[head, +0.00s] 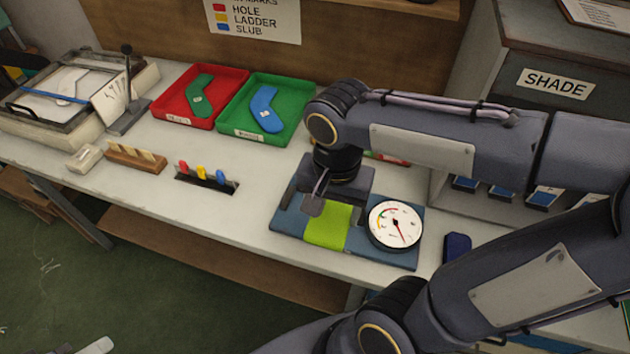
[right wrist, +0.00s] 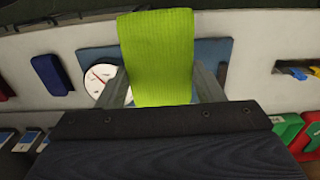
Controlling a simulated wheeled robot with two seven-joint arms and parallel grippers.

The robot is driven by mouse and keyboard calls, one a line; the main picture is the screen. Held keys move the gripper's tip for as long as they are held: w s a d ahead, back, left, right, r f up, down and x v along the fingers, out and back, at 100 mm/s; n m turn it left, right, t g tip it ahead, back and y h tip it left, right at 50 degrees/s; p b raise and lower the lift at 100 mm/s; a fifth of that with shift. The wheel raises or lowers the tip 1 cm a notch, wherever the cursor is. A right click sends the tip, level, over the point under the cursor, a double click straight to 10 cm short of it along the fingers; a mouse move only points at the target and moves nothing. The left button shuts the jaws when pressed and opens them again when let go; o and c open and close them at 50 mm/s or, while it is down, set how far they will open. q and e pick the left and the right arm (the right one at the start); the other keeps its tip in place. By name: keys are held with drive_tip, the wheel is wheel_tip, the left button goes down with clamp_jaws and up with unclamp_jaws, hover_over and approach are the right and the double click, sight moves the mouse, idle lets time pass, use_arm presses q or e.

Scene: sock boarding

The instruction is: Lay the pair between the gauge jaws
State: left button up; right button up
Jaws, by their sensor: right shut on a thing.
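The gauge is a blue base plate (head: 372,251) with a round white dial (head: 395,225) at its right end. A lime green ribbed sock pair (head: 329,226) hangs or lies over the plate, left of the dial. My right gripper (head: 322,195) is directly above the plate and shut on the pair. In the right wrist view the lime pair (right wrist: 157,60) sits between my two fingers, with the blue plate (right wrist: 214,55) behind it. I cannot tell whether the pair touches the plate.
A red tray (head: 180,122) holds a green sock shape, and a green tray (head: 289,137) holds a blue one. Red, yellow and blue pegs stand in a dark holder (head: 206,184). A dark blue object (head: 457,246) lies right of the gauge.

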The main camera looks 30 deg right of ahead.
drive_tip(key=w+d+f, duration=0.1)
drive_tip(key=w+f, duration=0.2)
drive_tip(key=w, duration=0.1)
drive_tip(key=w+d+f, duration=0.1)
drive_tip(key=w+f, duration=0.2)
drive_tip(key=w, duration=0.1)
drive_tip(key=w+d+f, duration=0.1)
drive_tip(key=w+f, duration=0.2)
drive_tip(key=w, duration=0.1)
drive_tip(key=shift+w+p, duration=0.3)
drive_tip(key=shift+w, duration=0.05)
drive_tip(key=shift+w+f, duration=0.15)
drive_tip(key=shift+w, duration=0.05)
drive_tip(key=shift+w+f, duration=0.2)
drive_tip(key=shift+f, duration=1.6)
drive_tip(key=shift+f+b, duration=0.2)
drive_tip(key=shift+b, duration=0.1)
drive_tip(key=o, duration=0.7)
drive_tip(key=shift+c, duration=0.2)
drive_tip(key=o, duration=0.4)
drive_tip(key=shift+d, duration=0.1)
drive_tip(key=shift+r, duration=0.1)
